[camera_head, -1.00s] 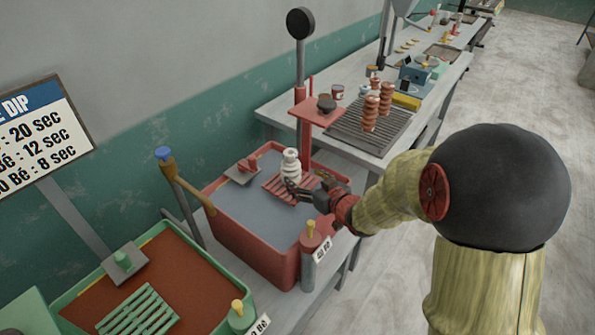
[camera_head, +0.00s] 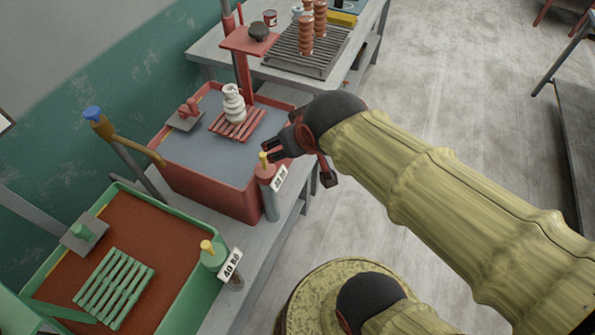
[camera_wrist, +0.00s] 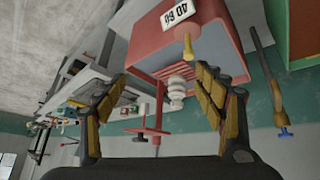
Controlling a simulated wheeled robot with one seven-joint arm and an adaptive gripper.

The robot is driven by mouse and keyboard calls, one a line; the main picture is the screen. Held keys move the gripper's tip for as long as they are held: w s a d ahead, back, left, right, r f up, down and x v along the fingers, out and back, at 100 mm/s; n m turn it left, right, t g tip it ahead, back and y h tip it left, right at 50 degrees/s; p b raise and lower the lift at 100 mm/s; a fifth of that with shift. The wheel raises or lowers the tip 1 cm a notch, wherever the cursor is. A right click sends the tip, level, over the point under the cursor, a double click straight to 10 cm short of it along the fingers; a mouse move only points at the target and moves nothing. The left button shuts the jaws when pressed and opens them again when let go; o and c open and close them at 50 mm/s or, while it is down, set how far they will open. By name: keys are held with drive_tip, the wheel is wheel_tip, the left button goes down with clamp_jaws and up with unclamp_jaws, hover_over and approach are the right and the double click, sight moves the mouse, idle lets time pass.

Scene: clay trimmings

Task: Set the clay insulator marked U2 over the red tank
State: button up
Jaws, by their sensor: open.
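A pale, ribbed clay insulator (camera_head: 233,104) stands upright on the red slatted rack (camera_head: 245,131) over the red tank (camera_head: 225,200). It also shows in the wrist view (camera_wrist: 177,93), upside down. I cannot read any U2 mark on it. My gripper (camera_head: 267,150) is open and empty beside the tank's near right corner, close to the yellow-topped post (camera_head: 265,172) there. It is apart from the insulator. In the wrist view the spread fingers of my gripper (camera_wrist: 162,75) have nothing between them.
A green tank (camera_head: 190,285) with brown liquid and a green slatted rack (camera_head: 115,288) stands at lower left. Brown ribbed insulators (camera_head: 306,35) stand on a dark grate (camera_head: 285,62) on the back table. A blue-topped post (camera_head: 93,113) rises left of the red tank. Floor at right is open.

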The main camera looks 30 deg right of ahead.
drive_tip(key=s+a+g+y, duration=0.1)
drive_tip(key=s+a, duration=0.2)
drive_tip(key=s, duration=0.5)
drive_tip(key=shift+s+a+r+g, duration=0.15)
drive_tip(key=shift+a+r+g, duration=0.05)
drive_tip(key=shift+g, duration=0.2)
